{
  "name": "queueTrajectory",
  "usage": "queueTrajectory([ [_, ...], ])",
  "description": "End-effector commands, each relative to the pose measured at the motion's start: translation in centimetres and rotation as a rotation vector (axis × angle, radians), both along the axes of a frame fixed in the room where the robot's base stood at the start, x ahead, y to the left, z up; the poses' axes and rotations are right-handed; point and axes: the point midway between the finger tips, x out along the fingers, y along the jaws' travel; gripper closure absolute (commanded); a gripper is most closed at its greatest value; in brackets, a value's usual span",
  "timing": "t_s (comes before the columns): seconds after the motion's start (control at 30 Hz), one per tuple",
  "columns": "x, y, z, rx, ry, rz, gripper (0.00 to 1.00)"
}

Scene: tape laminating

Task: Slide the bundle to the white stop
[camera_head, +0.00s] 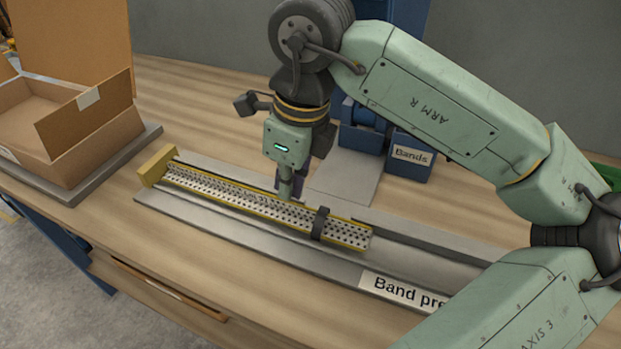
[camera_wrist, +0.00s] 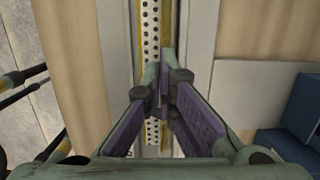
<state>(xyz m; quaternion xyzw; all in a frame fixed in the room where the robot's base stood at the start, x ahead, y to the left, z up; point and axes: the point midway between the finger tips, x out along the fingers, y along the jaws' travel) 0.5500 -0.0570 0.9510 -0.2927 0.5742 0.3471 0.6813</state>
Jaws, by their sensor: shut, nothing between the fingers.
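The bundle (camera_head: 255,202) is a long, perforated, yellow-edged strip stack with a dark band (camera_head: 319,223) near its right end. It lies along a grey metal track (camera_head: 225,217), its left end by a yellow block (camera_head: 157,167). The bundle also shows in the wrist view (camera_wrist: 151,30), running up the picture under the fingers. My gripper (camera_head: 286,194) points down at the middle of the bundle, shut and empty; in the wrist view its fingertips (camera_wrist: 163,75) meet over the bundle. I cannot tell whether they touch it. I see no white stop; my arm hides the track's right end.
An open cardboard box (camera_head: 85,125) stands on a grey plate at the left. A blue "Bands" holder (camera_head: 410,165) stands behind the track, with a grey plate (camera_head: 343,178) in front of it. A "Band press" label (camera_head: 400,290) is on the track's front. The wooden table is clear in front.

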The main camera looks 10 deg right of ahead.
Motion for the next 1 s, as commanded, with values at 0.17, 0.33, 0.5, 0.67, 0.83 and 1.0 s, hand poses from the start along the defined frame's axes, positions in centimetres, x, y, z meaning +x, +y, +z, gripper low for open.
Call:
queueTrajectory([
  [0.17,2.3,3.3,0.5,-0.001,0.002,0.006,1.0],
  [0.33,3.4,4.8,-0.1,0.003,0.003,-0.001,1.0],
  [0.5,3.4,4.7,-1.7,0.0,-0.001,-0.001,1.0],
  [0.67,3.4,4.7,-1.8,0.0,0.002,0.0,1.0],
  [0.83,3.3,4.8,-1.9,0.0,0.006,0.002,1.0],
  [1.0,3.3,4.8,-2.0,-0.001,0.007,0.003,1.0],
])
